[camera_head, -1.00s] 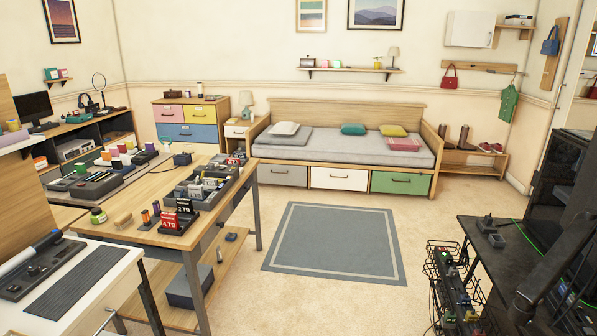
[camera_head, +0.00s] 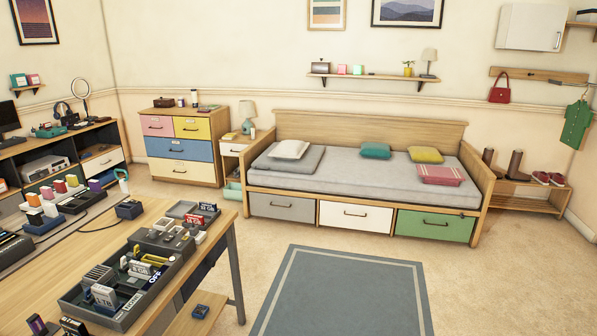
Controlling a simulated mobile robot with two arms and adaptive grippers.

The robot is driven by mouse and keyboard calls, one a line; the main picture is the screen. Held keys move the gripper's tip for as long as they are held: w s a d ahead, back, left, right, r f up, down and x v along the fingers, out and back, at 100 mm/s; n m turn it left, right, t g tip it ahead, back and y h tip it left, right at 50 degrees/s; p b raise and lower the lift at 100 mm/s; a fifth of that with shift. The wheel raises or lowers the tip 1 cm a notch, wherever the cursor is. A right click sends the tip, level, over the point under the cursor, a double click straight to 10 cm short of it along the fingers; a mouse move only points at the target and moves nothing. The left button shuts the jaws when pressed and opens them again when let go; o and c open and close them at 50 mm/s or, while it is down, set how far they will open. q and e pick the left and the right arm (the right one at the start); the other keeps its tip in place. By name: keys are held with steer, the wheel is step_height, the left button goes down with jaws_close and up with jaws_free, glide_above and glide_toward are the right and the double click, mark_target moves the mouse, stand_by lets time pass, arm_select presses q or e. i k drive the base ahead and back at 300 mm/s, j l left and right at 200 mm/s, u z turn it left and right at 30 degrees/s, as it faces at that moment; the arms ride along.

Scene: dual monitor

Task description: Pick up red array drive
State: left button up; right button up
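A grey and white block marked TB (camera_head: 104,296) stands in the near part of the tray. Neither of my grippers is in view.
The wooden table (camera_head: 75,251) fills the lower left, with small dark items at its front edge. A grey rug (camera_head: 345,292) lies on open floor to the right. A daybed (camera_head: 365,185) and a coloured drawer chest (camera_head: 185,147) stand along the back wall.

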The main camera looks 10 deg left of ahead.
mark_target(60, 185)
steer(key=i, duration=0.85)
steer(key=i+j+u, duration=0.15)
steer(key=i, duration=0.75)
steer(key=i+l, duration=0.1)
steer(key=i, duration=0.75)
steer(key=i+u, duration=0.1)
steer(key=i, duration=0.75)
steer(key=i+l, duration=0.2)
steer(key=i, duration=0.65)
steer(key=i+j+u, duration=0.2)
steer(key=u, duration=0.3)
steer(key=i+u, duration=0.75)
steer(key=u, duration=0.2)
steer(key=i+l+u, duration=0.2)
steer(key=i+u, duration=0.25)
steer(key=i+j+u, duration=0.15)
steer(key=i+u, duration=0.65)
steer(key=i, duration=0.15)
steer(key=i+l+u, duration=0.2)
steer(key=i+u, duration=0.2)
steer(key=i+l+u, duration=0.4)
steer(key=i+j, duration=0.05)
steer(key=i, duration=0.05)
